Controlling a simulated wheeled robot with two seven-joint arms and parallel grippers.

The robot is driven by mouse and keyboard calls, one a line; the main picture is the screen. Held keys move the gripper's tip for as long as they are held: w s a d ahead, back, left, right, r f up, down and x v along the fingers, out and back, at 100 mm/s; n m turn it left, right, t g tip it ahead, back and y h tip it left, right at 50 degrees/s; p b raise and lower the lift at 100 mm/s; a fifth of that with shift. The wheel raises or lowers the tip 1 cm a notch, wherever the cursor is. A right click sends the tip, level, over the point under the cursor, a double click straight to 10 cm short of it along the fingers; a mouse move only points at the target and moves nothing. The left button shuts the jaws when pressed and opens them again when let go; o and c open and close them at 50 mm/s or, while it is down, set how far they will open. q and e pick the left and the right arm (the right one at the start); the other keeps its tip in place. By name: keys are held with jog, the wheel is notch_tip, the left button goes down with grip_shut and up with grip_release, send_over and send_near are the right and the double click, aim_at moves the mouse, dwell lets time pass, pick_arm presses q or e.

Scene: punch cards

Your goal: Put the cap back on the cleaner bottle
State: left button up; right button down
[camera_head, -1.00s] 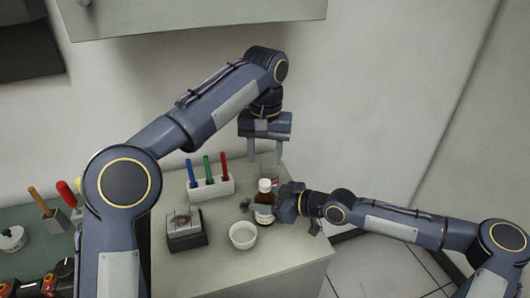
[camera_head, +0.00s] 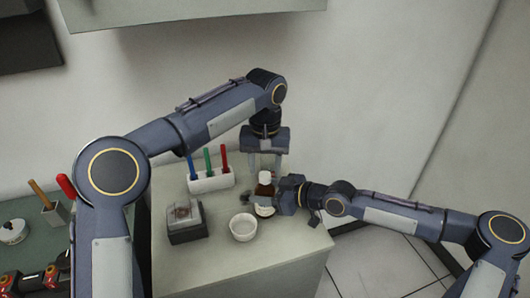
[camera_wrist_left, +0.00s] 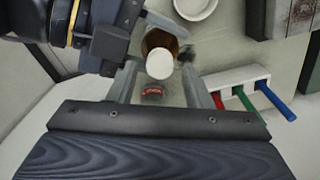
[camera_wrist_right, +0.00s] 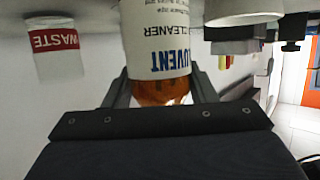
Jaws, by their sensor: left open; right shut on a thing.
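The amber cleaner bottle (camera_head: 265,209) with a pale label stands upright near the counter's right side. A white cap (camera_head: 265,177) sits at its top; it also shows in the left wrist view (camera_wrist_left: 160,64). Whether the cap is seated tightly cannot be told. My right gripper (camera_head: 278,201) is shut on the bottle from the right; the label (camera_wrist_right: 160,40) appears upside down in the right wrist view. My left gripper (camera_head: 265,168) points down, open, directly above the cap, with its fingers to either side of it in the left wrist view. No contact with the cap is visible.
A white bowl (camera_head: 243,227) stands just left of the bottle. Behind are a white rack (camera_head: 210,182) with blue, green and red pens. A grey box (camera_head: 187,236) is further left. A container labelled WASTE (camera_wrist_right: 55,50) stands near the bottle.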

pick_arm(q)
jog(key=shift+f, duration=0.9)
jog(key=shift+c, duration=0.2)
grip_shut()
jog(key=m, duration=0.8)
jog(key=shift+o, duration=0.5)
grip_release()
